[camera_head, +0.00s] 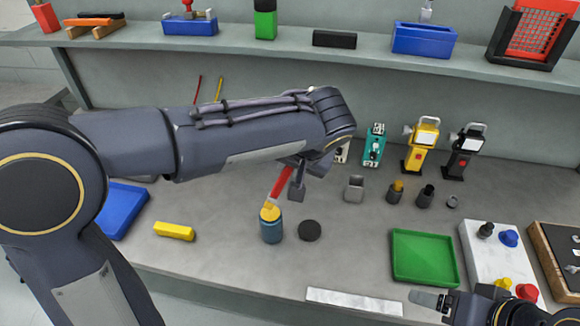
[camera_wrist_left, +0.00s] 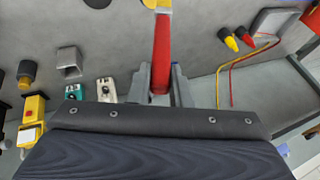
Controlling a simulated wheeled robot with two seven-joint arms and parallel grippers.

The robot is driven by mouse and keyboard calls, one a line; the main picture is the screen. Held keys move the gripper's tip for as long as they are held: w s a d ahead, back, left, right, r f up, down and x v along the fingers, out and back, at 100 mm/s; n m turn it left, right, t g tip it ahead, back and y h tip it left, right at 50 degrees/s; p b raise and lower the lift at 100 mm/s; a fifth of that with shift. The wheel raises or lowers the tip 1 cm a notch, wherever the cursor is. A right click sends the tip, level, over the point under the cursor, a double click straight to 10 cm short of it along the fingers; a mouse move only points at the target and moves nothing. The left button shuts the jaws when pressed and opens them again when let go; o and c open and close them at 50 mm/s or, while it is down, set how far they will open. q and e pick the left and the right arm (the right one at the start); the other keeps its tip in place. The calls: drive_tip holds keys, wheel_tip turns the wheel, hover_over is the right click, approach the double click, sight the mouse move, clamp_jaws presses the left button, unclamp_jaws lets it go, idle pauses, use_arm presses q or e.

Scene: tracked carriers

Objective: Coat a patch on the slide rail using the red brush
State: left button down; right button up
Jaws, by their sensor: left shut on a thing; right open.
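The red brush (camera_head: 281,184) is held by my left gripper (camera_head: 296,184), whose fingers are shut on its red handle. The brush tilts down to the left, and its yellow lower part meets the mouth of a blue jar (camera_head: 271,231). I cannot tell how deep the tip sits. In the left wrist view, the red handle (camera_wrist_left: 162,50) stands between the fingers (camera_wrist_left: 160,84). A pale flat strip (camera_head: 354,302) at the bench's front edge may be the slide rail; I cannot be sure. My right gripper (camera_head: 428,300) is open and empty at the lower right, near the strip's right end.
A black round lid (camera_head: 309,230) lies right of the jar. A green tray (camera_head: 424,257), a white board with knobs (camera_head: 478,262) and a yellow block (camera_head: 174,231) lie on the bench. Yellow (camera_head: 421,145) and black (camera_head: 463,152) devices stand behind. A shelf (camera_head: 270,48) runs above.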

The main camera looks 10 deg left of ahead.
use_arm(q)
drive_tip(key=shift+r+p, duration=1.55)
drive_tip(key=shift+r, duration=0.9)
